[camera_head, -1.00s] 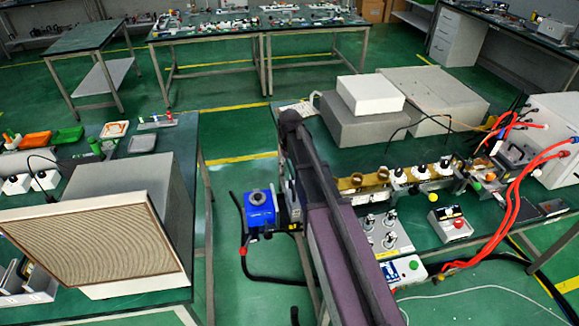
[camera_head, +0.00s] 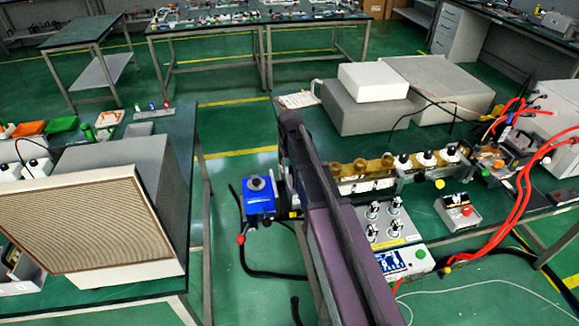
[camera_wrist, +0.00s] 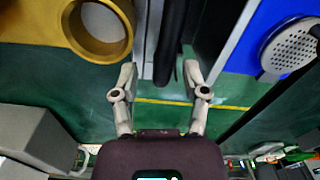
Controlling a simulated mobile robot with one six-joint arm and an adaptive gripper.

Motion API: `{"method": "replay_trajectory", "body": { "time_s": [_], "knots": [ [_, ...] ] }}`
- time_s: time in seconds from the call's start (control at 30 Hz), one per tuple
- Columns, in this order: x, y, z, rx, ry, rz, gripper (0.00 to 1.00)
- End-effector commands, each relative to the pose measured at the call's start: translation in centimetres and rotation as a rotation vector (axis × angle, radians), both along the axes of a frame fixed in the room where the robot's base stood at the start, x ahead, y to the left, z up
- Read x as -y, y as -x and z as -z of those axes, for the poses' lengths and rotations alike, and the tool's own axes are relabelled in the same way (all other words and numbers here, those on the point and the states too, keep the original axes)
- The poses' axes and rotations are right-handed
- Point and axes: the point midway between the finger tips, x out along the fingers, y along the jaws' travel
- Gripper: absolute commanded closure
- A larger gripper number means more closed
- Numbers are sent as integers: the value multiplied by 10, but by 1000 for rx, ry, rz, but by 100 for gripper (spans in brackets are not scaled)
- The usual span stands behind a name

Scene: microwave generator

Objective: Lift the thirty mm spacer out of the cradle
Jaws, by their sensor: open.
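A brass-coloured row with ring-shaped parts (camera_head: 361,167) stands on the right bench in the head view. I cannot tell which part is the thirty mm spacer or the cradle. In the wrist view, a large gold ring (camera_wrist: 76,38) shows at the upper left, around a pale round centre. My gripper (camera_wrist: 159,76) is open and empty, its two fingers apart with green floor and a dark post between and beyond them. The ring is to the left of the left finger, apart from it. In the head view my arm hides the gripper.
A blue box (camera_head: 259,204) with a metal top is left of my arm; its perforated disc (camera_wrist: 290,46) shows in the wrist view. A knobbed panel (camera_head: 391,226), red cables (camera_head: 524,178) and grey boxes (camera_head: 364,112) occupy the right bench. Open floor lies between the benches.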

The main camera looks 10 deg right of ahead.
Motion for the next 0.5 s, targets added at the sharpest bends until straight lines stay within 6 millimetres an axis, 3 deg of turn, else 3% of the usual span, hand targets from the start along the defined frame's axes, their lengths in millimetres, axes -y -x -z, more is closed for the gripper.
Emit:
{"method": "replay_trajectory", "body": {
  "time_s": [0.5],
  "knots": [
    [0,0,8,0,0,0,42]
  ]
}}
